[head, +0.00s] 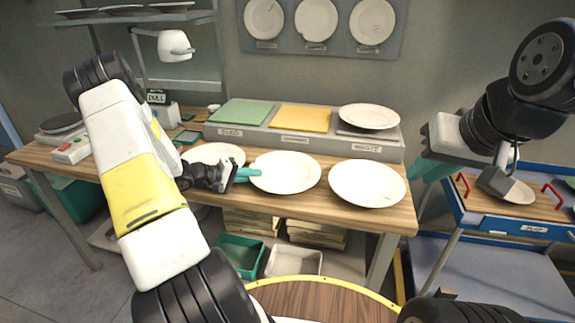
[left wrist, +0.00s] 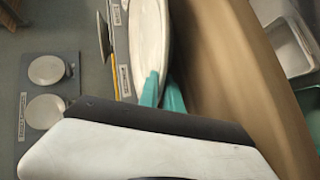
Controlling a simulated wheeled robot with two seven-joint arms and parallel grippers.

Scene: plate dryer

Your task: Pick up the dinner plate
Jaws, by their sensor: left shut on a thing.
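Several white dinner plates lie along the front of the wooden workbench. My left gripper (head: 246,173) is shut on the left rim of the middle dinner plate (head: 287,172). In the left wrist view its teal fingers (left wrist: 162,92) pinch the edge of that plate (left wrist: 150,38), seen nearly edge-on. I cannot tell whether the plate is clear of the bench. A second plate (head: 367,183) lies to its right, and a third plate (head: 213,154) lies behind my left gripper, partly hidden. My right arm is at the right; teal parts (head: 430,166) show there, but its finger opening is unclear.
Behind the plates, a grey stand holds a green pad (head: 242,112), a yellow pad (head: 300,118) and a raised plate (head: 369,116). A wall board (head: 345,46) displays plates. A blue cart (head: 510,222) stands at the right. Bins (head: 293,262) sit below the bench.

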